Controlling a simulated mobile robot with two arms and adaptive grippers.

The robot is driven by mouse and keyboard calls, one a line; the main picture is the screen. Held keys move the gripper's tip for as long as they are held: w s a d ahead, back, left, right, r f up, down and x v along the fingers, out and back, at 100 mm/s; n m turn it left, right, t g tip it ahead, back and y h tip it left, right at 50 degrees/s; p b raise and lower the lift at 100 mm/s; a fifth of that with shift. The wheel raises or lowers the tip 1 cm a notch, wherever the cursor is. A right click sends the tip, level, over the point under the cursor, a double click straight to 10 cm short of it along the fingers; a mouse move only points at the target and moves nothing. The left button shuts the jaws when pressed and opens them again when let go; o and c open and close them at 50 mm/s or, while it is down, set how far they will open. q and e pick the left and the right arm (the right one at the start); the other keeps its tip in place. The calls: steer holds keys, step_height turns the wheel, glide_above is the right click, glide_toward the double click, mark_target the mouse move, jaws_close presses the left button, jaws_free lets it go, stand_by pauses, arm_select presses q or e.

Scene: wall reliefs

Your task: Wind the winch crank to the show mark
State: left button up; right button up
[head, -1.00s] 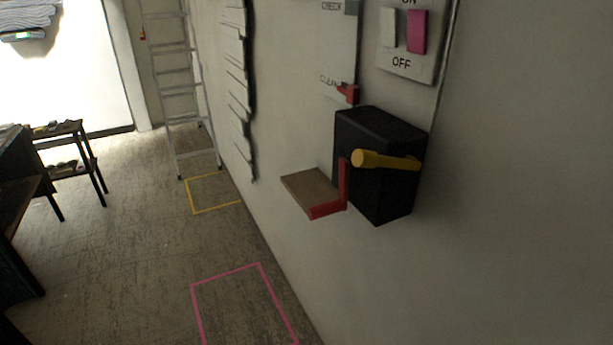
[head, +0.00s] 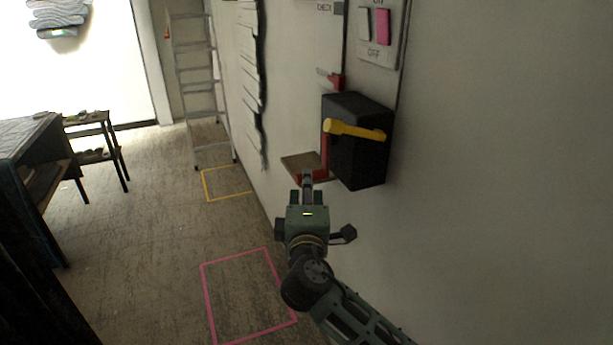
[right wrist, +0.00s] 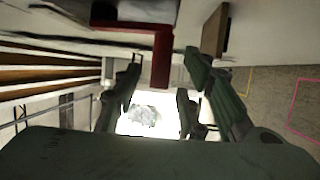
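The winch is a black box (head: 368,165) on the wall. A yellow crank handle (head: 355,130) lies across its face, roughly level, with the knob end at left. A white board (head: 331,45) above it carries a CHECK label near its top and a red pointer (head: 336,82) near its bottom end; no show mark is readable. My right gripper (head: 307,182) is below and left of the crank, near a red bracket (head: 324,160) and apart from the handle. In the right wrist view its fingers (right wrist: 163,70) are spread, with the red bracket showing between them. My left gripper is not in view.
A small brown shelf (head: 299,164) juts from the wall beside the red bracket, close to my right gripper. A switch panel (head: 379,38) is above the box. A ladder (head: 199,90) and dark tables (head: 30,150) stand farther off. Pink tape (head: 207,300) marks open floor.

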steer(key=shift+w+d+r, duration=0.1)
steer(key=shift+w, duration=1.1)
steer(key=shift+w+d+r, duration=0.1)
steer(key=shift+w, duration=1.05)
jaws_close()
